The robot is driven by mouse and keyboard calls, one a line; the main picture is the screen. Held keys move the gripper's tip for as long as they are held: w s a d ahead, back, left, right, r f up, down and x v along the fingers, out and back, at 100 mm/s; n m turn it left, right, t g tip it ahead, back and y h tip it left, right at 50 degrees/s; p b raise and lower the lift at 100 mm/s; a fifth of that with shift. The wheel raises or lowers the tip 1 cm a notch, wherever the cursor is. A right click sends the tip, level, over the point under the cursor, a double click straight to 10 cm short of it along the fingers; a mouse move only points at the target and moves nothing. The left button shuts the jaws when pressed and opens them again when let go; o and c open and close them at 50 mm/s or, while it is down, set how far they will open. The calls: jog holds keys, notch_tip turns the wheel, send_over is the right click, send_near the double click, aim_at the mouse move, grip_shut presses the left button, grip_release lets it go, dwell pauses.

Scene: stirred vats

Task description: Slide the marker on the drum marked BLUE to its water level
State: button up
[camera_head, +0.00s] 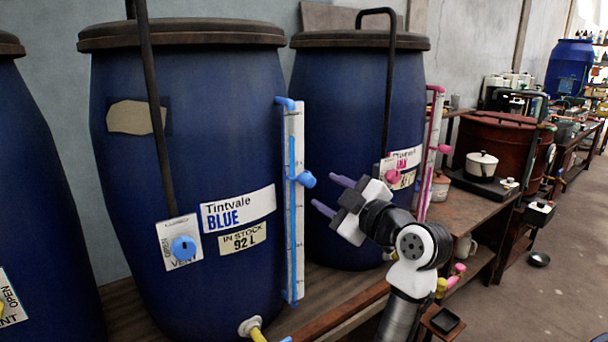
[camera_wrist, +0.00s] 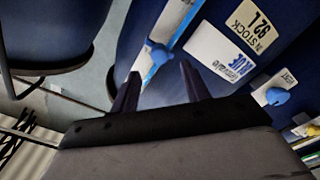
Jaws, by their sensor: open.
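The drum marked BLUE (camera_head: 190,85), labelled Tintvale and 92 L, stands upright with a dark lid. Its white gauge strip (camera_head: 299,235) runs down the right side, with a thin blue column whose top shows a little above the marker. The marker (camera_head: 306,180) is a blue knob about midway up the strip. It also shows in the wrist view (camera_wrist: 159,55), just beyond and roughly between the fingertips. My gripper (camera_head: 333,194) is open and empty, to the right of the marker and apart from it. Its purple fingers also show in the wrist view (camera_wrist: 160,70).
A second blue drum (camera_head: 345,110) with a pink gauge knob (camera_head: 444,149) stands close behind my gripper. A blue vent knob (camera_head: 184,248) is on the BLUE drum's front. A yellow tap (camera_head: 252,328) sticks out low. Another drum (camera_head: 35,200) is at the left edge.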

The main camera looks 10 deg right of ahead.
aim_at(312, 184)
jog(key=p+x, duration=0.2)
jog(key=x, duration=0.7)
jog(key=shift+w+p, duration=0.15)
jog(key=shift+p, duration=0.15)
